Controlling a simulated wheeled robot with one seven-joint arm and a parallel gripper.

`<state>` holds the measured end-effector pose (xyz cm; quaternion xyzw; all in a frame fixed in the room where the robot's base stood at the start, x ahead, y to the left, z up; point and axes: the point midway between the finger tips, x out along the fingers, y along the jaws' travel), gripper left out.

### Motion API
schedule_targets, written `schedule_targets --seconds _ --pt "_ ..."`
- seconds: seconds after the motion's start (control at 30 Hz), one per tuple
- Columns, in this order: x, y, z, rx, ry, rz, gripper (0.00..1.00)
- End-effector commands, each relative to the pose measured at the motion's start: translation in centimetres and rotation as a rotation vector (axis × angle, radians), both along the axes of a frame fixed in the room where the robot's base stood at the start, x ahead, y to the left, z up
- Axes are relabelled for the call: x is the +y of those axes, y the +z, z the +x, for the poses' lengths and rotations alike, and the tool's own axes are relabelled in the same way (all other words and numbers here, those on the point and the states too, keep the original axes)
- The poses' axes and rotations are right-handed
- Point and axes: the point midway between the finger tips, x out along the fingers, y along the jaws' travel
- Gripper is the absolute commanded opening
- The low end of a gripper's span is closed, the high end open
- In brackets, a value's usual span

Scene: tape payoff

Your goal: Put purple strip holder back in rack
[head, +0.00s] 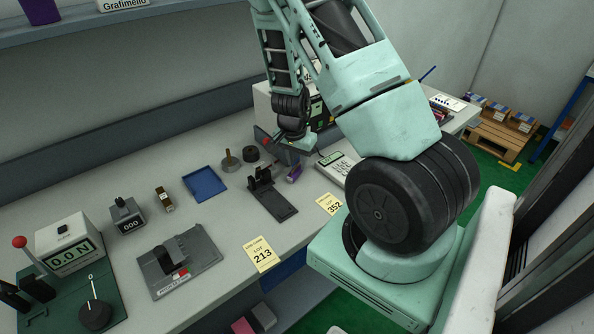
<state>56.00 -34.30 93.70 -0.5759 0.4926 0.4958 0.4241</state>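A small purple item (295,173), which looks like the strip holder, lies on the bench just right of a black stand. The black stand (274,204) has a flat base plate and upright prongs at its back, and may be the rack. I cannot see clearly whether the purple item touches it. My gripper (284,150) hangs over the bench behind the stand and purple item, apart from the purple item as far as I can see. Its fingers are small and partly hidden by my arm, so their opening is unclear.
A blue tray (205,184), a weight with a post (230,161), a black roll (251,153) and a calculator (338,167) surround the stand. Lot cards (262,254) lie along the front edge. A grey fixture (174,262) sits at front left.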

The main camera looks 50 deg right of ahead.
Motion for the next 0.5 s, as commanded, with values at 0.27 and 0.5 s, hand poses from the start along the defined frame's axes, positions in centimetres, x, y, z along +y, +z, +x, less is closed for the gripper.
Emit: schedule_targets --seconds 0.27,0.5 --pt "-0.03 -0.15 0.01 0.0 0.001 0.0 0.18" --pt "-0.03 -0.12 0.01 0.0 0.001 -0.001 0.0"
